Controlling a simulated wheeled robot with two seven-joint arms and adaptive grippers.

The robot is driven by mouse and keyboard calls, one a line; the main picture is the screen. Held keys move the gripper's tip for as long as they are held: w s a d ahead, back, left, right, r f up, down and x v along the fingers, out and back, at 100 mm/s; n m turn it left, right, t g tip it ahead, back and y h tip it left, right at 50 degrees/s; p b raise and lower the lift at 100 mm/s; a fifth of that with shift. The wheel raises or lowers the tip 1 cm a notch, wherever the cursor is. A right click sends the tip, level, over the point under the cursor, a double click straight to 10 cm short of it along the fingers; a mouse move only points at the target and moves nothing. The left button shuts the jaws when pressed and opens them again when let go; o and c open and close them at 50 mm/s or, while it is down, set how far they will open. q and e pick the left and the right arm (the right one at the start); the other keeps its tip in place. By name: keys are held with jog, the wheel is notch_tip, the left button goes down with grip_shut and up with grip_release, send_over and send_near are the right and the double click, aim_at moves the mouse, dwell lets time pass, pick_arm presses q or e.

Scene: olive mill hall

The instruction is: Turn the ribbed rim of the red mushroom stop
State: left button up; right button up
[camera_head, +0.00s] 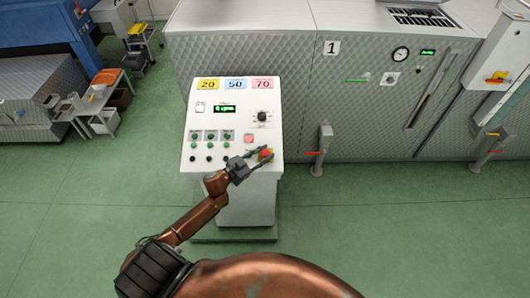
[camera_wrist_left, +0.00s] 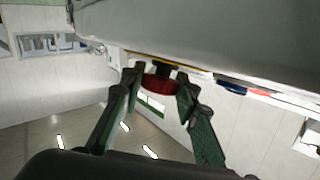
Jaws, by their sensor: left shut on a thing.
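The red mushroom stop (camera_head: 266,153) sits at the lower right corner of the white control console (camera_head: 234,185), on a yellow backing. My left gripper (camera_head: 262,156) reaches in from the lower left, with a finger on each side of the stop. In the left wrist view the red stop (camera_wrist_left: 162,85) lies between the two green-padded fingers (camera_wrist_left: 158,88), which are shut on its rim. The ribs on the rim are too small to make out. My right gripper is not in view.
A large quilted metal machine (camera_head: 310,100) stands behind. Green floor (camera_head: 370,220) is clear to the right.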

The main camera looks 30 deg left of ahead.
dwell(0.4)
pick_arm(q)
jog(key=o, duration=1.2)
jog(key=v, duration=1.2)
jog(key=shift+f, duration=0.1)
